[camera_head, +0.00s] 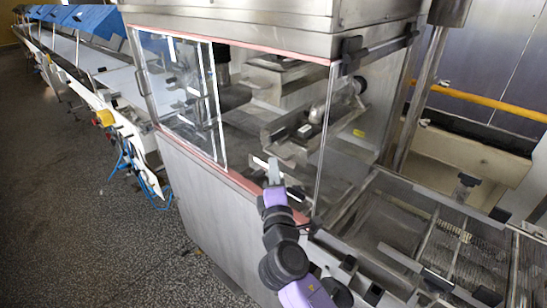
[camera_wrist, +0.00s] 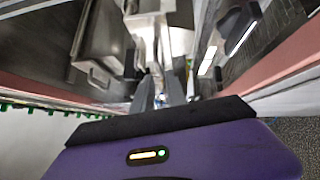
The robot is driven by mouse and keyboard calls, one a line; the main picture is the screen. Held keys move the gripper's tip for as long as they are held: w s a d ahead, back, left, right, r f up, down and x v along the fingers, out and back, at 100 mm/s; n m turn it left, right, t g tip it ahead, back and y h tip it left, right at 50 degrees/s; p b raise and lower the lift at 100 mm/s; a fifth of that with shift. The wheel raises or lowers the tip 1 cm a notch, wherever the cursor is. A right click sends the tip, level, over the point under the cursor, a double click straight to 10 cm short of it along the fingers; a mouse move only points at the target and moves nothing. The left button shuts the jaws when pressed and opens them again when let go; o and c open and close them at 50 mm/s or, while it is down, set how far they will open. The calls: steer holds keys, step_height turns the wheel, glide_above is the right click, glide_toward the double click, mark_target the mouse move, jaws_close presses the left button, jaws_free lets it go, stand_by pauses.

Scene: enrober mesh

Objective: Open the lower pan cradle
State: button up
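The steel enrober housing (camera_head: 205,200) has clear panels above a red-edged sill. Inside it are an upper steel trough (camera_head: 285,72) and a lower steel pan-like part (camera_head: 290,135), which looks like the lower pan cradle. I cannot tell for sure where the cradle's handle is. My gripper (camera_head: 272,168) is at the front sill, pointing inward, in front of and below the lower part, with no contact visible.
A clear panel with bright edges (camera_head: 190,100) stands left of my gripper, and another clear panel (camera_head: 350,130) stands to its right. A mesh conveyor (camera_head: 440,235) lies at the right. The speckled floor (camera_head: 90,220) at the left is open.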

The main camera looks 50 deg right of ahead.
steer(key=shift+p+x, duration=0.35)
steer(key=shift+x, duration=1.55)
jaws_close()
steer(key=shift+f, duration=0.1)
